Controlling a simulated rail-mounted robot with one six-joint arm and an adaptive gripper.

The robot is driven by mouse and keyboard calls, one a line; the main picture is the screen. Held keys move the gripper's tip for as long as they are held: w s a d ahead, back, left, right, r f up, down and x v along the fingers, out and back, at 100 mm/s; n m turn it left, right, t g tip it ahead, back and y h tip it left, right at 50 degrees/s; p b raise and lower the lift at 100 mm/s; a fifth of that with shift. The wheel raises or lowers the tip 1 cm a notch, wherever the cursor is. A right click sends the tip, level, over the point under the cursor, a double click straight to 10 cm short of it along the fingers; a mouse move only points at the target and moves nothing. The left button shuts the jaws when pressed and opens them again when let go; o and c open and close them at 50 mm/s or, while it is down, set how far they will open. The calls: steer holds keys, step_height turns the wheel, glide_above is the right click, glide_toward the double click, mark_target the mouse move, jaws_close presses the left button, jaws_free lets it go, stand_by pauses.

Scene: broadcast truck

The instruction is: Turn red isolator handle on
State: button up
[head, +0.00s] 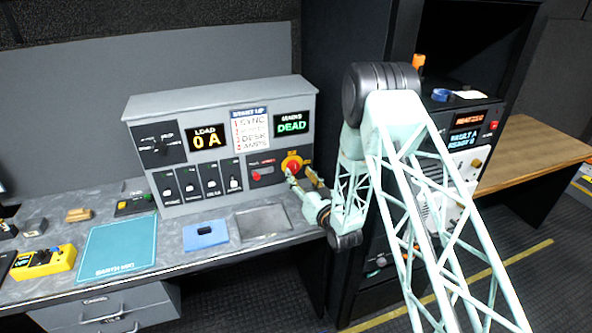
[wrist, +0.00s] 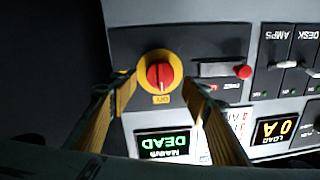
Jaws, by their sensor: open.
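The red isolator handle (wrist: 160,75) sits on a round yellow plate (wrist: 160,58) on the dark panel. In the wrist view, which appears upside down, the handle's grip runs roughly up and down the picture. A small yellow label (wrist: 161,99) shows at the plate's edge, too small to read surely. In the head view the handle (head: 294,166) is at the right end of the grey console. My gripper (wrist: 160,84) is open, its two yellow-striped fingers either side of the plate in the picture. I cannot tell whether they touch it. It also shows in the head view (head: 304,176).
A red-knobbed lever (wrist: 243,72) is beside the isolator. The console (head: 220,95) carries several switches and a green "DEAD" display (head: 292,124). A blue pad (head: 206,235) and a teal mat (head: 118,248) lie on the desk. A dark rack stands right of the console.

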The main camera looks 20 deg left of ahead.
mark_target(296, 169)
steer(key=shift+x, duration=1.8)
steer(key=c, duration=0.9)
steer(key=shift+o, duration=0.2)
